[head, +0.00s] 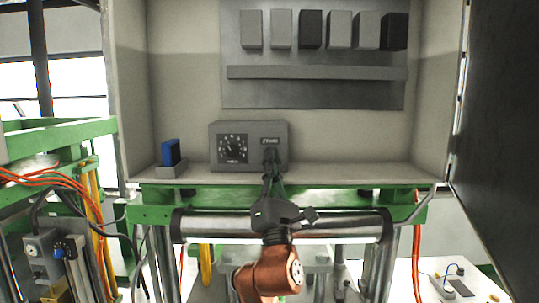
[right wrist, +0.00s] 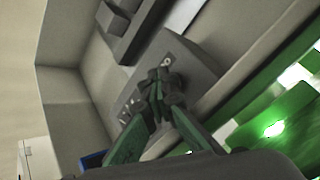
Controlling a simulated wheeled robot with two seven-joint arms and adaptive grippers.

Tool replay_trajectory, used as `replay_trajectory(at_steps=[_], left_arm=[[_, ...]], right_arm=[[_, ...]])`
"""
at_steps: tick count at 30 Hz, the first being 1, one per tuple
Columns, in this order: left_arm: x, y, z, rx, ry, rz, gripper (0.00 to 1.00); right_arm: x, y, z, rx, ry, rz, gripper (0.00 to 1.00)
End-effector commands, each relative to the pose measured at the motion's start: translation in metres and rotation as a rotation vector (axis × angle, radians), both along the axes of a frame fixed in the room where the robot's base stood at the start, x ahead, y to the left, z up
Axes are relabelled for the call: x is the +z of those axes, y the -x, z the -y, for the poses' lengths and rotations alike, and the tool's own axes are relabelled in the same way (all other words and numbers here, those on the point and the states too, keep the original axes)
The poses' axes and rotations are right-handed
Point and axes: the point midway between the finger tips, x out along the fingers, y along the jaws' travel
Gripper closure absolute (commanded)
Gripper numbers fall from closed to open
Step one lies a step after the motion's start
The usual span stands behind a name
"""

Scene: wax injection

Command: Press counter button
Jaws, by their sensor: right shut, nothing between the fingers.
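The counter (head: 248,134) is a grey box on the cabinet shelf, with a round dial (head: 233,148) on its left and a small dark labelled panel (head: 270,141) on its right. My right gripper (head: 270,158) is shut and empty, its fingertips in front of the counter's right part, just below that label. The fingers hide that part of the front, so the button cannot be made out. In the right wrist view the closed fingertips (right wrist: 159,82) overlap the counter's face (right wrist: 195,60); whether they touch it is unclear. My left gripper is not in view.
A blue block (head: 171,152) stands in a grey holder left of the counter. A panel (head: 315,94) with several grey and black blocks is on the back wall. The shelf (head: 350,174) is clear right of the counter. A dark door (head: 500,120) stands at the right.

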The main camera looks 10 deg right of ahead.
Motion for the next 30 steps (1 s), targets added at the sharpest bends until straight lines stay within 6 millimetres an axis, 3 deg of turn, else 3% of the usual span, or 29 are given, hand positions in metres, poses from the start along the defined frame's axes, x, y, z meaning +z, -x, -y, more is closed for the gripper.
replay_trajectory(at_steps=[22,30], left_arm=[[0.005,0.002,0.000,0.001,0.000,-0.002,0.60],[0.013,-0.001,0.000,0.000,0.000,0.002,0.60]], right_arm=[[-0.004,0.017,-0.004,0.000,-0.001,-0.004,1.00],[-0.002,0.041,-0.008,0.000,0.000,-0.001,1.00]])
